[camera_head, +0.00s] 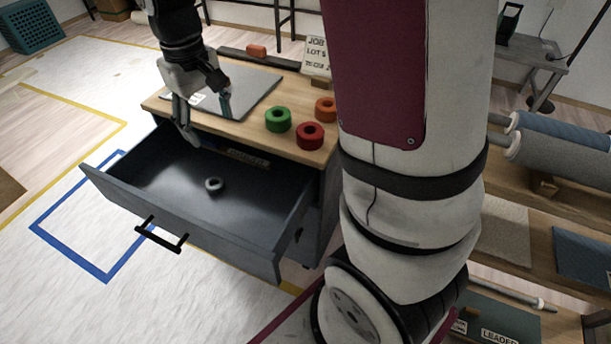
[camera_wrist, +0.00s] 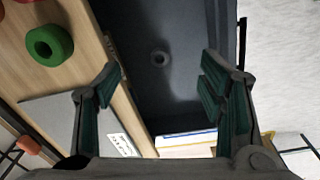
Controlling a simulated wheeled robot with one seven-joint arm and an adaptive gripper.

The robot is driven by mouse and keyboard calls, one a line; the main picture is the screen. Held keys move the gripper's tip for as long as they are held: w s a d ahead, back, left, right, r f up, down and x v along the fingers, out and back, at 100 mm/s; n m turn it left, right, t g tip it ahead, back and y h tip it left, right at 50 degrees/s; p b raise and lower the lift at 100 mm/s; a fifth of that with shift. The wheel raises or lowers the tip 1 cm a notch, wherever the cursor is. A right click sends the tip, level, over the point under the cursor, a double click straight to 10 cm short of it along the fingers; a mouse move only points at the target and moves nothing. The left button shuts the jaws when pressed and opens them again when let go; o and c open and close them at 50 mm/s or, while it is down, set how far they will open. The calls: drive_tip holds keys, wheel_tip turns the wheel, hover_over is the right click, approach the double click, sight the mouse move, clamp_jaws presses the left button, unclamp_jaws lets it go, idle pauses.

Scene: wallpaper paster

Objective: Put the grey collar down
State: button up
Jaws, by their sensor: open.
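The grey collar (camera_head: 213,185) is a small ring lying on the floor of the open drawer (camera_head: 250,215), near its middle. My gripper (camera_head: 207,120) is above the drawer's back left part, by the edge of the worktop. In the wrist view my gripper (camera_wrist: 160,85) is open, with nothing between its fingers.
The wooden worktop (camera_head: 240,125) holds a green ring (camera_head: 278,119), a red ring (camera_head: 310,135), an orange ring (camera_head: 325,109) and a grey metal plate (camera_head: 250,90). The drawer front has a black handle (camera_head: 160,236). Free floor lies left of the drawer.

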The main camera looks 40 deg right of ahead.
drive_tip(key=s+r, duration=0.4)
drive_tip(key=s, duration=1)
drive_tip(key=s+a+r+m+t, duration=0.1)
drive_tip(key=s+r, duration=0.3)
drive_tip(key=s, duration=1)
drive_tip(key=shift+s+m, duration=0.3)
wheel_tip(320, 180, up, 14)
drive_tip(key=t+p, duration=0.2)
drive_tip(key=p, duration=1.1)
drive_tip(key=shift+r+t, duration=0.15)
drive_tip(key=shift+t, duration=0.25)
drive_tip(key=shift+w+d, duration=0.1)
